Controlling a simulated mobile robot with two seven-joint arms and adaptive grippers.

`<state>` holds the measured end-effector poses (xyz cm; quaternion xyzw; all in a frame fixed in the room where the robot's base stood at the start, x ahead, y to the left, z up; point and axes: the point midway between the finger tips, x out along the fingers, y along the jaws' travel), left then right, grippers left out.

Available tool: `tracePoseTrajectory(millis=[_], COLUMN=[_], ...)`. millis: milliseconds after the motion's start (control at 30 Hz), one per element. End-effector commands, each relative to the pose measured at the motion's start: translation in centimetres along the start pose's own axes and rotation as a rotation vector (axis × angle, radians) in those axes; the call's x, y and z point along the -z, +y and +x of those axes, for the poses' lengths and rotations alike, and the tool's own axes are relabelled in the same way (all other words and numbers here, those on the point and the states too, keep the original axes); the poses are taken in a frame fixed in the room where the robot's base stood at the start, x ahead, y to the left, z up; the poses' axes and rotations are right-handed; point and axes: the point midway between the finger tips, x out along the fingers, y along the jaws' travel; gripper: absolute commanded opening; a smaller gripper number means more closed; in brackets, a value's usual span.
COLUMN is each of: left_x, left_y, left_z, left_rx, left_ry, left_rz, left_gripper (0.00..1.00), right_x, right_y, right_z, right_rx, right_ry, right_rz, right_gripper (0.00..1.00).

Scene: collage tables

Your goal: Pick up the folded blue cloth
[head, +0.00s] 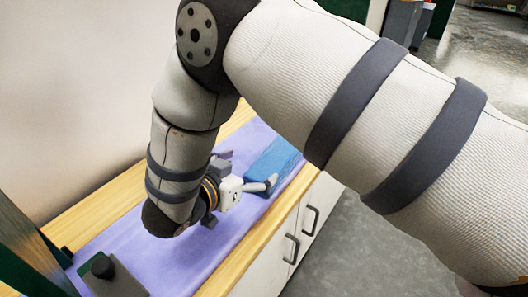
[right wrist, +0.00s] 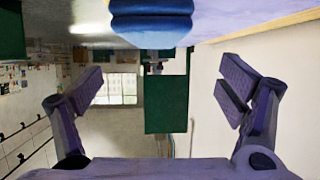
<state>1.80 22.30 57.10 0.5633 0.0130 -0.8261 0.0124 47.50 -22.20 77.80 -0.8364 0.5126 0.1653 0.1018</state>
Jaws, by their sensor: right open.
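The folded blue cloth (head: 275,163) lies on the purple mat on the counter, close to its right edge. In the right wrist view the blue cloth (right wrist: 152,22) is at the top middle, with stacked rounded folds. My right gripper (head: 238,186) is just to the left of and below the cloth in the head view, partly overlapping its near end. In the right wrist view my right gripper (right wrist: 160,92) has its fingers wide apart with nothing between them. The cloth appears beyond the fingertips. My left gripper is not in view.
The purple mat (head: 185,262) covers most of the wooden counter (head: 100,222), with a wall at left. White drawers (head: 280,262) with dark handles face open floor at right. A dark block with a black knob (head: 118,280) and a green post (head: 22,245) stand at lower left.

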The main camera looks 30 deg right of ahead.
Motion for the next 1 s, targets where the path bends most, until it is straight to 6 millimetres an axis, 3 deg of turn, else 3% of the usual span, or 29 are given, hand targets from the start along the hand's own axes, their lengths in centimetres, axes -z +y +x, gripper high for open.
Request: tracePoseTrajectory(millis=[100,500,600,800,867,1000], left_x=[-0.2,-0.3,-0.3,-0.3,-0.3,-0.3], left_y=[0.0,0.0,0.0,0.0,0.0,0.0], left_z=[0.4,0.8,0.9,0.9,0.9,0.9], left_rx=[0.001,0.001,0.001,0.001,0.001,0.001], left_ry=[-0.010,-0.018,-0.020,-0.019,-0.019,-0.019], left_rz=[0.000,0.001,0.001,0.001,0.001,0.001], left_gripper=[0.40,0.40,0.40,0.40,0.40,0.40], right_x=[-0.3,-0.5,-0.4,-0.3,-0.3,-0.3], right_y=[0.1,0.2,0.2,0.2,0.2,0.2], right_z=[3.0,9.7,10.7,10.8,10.8,10.8], right_rx=[-0.004,-0.002,-0.001,0.000,0.000,0.000], right_ry=[-0.003,-0.002,-0.001,-0.001,-0.001,-0.001], right_rz=[-0.003,-0.002,-0.001,-0.001,-0.001,-0.001], right_gripper=[0.88,0.88,0.88,0.88,0.77,0.45])
